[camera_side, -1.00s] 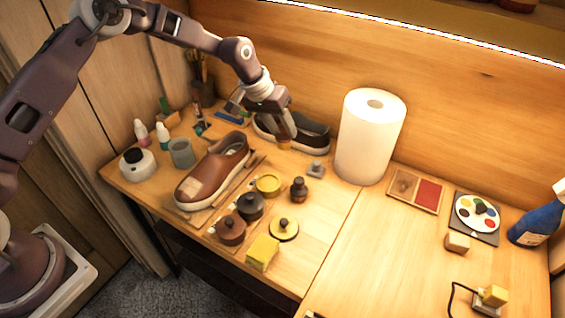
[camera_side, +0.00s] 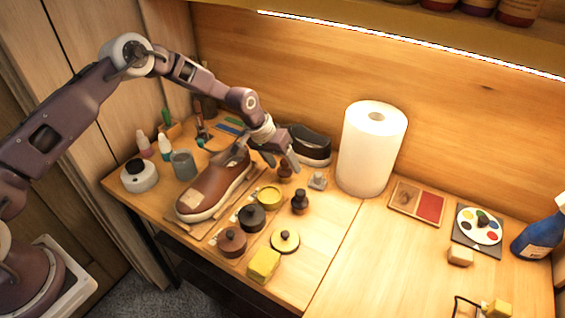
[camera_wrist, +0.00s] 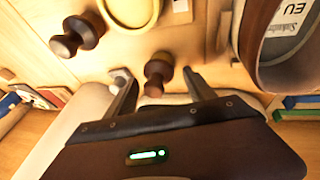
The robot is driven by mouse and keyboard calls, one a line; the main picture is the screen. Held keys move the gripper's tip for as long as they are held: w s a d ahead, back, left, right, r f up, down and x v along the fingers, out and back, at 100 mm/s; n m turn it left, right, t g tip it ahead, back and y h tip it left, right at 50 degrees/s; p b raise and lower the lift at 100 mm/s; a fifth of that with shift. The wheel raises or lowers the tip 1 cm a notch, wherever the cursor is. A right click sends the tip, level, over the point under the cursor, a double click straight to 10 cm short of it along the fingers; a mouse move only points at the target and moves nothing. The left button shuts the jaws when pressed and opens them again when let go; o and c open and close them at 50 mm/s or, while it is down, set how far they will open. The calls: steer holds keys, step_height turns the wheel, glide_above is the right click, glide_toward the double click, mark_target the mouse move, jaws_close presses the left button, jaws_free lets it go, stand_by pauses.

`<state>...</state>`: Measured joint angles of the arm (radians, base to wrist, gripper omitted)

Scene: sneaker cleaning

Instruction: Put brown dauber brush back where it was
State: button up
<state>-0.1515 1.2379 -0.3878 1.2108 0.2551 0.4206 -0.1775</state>
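The brown dauber brush (camera_side: 285,172) stands upright on the table, left of a small grey block and behind a darker dauber (camera_side: 300,202). It also shows in the wrist view (camera_wrist: 157,72). My gripper (camera_side: 292,165) is low over the table beside this brush. In the wrist view my gripper (camera_wrist: 156,74) has its fingers spread, with the brown brush between or just beyond their tips and gaps on both sides. Nothing is held. The darker dauber also shows in the wrist view (camera_wrist: 78,36).
A brown sneaker (camera_side: 212,190) lies left, a dark shoe (camera_side: 308,146) behind. Several lidded pots and a yellow sponge (camera_side: 264,263) fill the front. Table is clear right of the pots.

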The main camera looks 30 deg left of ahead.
steer(key=v, duration=1.2)
steer(key=shift+r, duration=0.15)
steer(key=s+a+r+m+t+y, duration=0.1)
steer(key=s+a+r+y, duration=0.2)
steer(key=s+r, duration=1.55)
steer(key=s+a+r+t, duration=0.1)
steer(key=s, duration=1.9)
steer(key=shift+a+r+n, duration=0.15)
steer(key=shift+r+n, duration=0.15)
steer(key=shift+r, duration=0.05)
